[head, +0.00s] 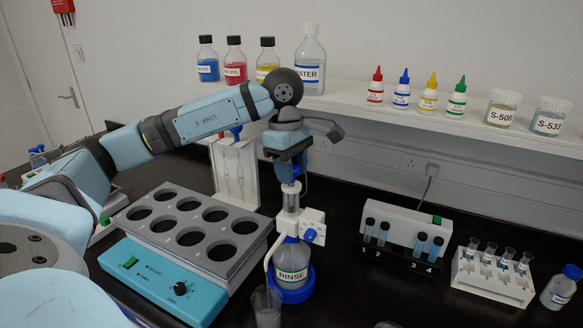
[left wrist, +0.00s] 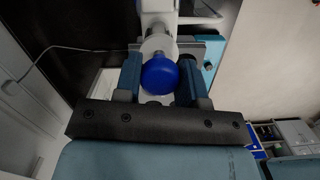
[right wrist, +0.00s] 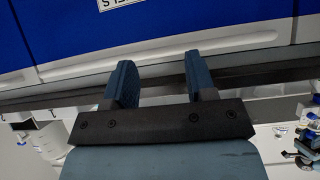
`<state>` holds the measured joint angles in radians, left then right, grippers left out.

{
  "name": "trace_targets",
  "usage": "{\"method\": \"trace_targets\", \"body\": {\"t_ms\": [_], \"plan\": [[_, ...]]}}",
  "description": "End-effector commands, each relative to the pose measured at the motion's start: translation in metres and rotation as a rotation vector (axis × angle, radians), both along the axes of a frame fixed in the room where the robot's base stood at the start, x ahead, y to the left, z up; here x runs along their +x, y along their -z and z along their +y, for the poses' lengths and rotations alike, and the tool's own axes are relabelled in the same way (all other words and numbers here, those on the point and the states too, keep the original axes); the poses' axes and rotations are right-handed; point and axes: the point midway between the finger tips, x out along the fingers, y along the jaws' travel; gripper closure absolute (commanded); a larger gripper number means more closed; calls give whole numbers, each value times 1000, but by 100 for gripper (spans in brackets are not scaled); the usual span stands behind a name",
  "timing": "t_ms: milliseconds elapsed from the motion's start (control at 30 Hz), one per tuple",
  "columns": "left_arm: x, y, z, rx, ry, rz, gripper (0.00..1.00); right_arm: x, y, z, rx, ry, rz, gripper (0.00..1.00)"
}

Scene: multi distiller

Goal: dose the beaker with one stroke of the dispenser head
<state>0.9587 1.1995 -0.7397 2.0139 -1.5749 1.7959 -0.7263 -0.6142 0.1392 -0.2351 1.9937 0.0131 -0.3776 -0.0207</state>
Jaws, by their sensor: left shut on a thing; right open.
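The dispenser bottle labelled RINSE (head: 292,262) stands upright in a blue ring base (head: 293,294) on the dark bench. Its white dispenser head (head: 312,226) sits on top, with a clear plunger barrel above. The left gripper (head: 288,170) points down over the dispenser, shut on the blue knob at the plunger's top; the left wrist view shows this blue knob (left wrist: 160,75) between the fingers. The beaker (head: 266,305) is small and clear, standing left-front of the bottle below the spout; its contents are unclear. The right gripper (right wrist: 160,85) is open and empty, outside the head view.
A heater block with round wells (head: 197,230) stands left of the dispenser. A vial rack (head: 400,240) and a white tube rack (head: 492,275) stand to the right. A shelf (head: 400,117) with several bottles runs behind. The right wrist view shows a blue panel (right wrist: 50,35) ahead of the fingers.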

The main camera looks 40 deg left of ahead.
Motion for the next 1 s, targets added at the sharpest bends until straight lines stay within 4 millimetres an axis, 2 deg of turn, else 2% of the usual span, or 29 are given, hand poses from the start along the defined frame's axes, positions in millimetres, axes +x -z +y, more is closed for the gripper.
{"method": "trace_targets", "body": {"t_ms": [333,367,467,500,833,1000], "plan": [[0,9,0,0,1,1,86,0,7,0,0,0,-1,49],[0,9,0,0,1,0,61,0,7,0,0,0,0,49],[0,8,0,0,1,0,38,0,6,0,0,0,0,49],[0,8,0,0,0,0,33,0,6,0,0,0,0,49],[0,4,0,0,0,-1,33,0,7,0,0,0,0,49],[0,-20,3,-1,1,-4,33,0,8,0,1,1,1,49]]}}
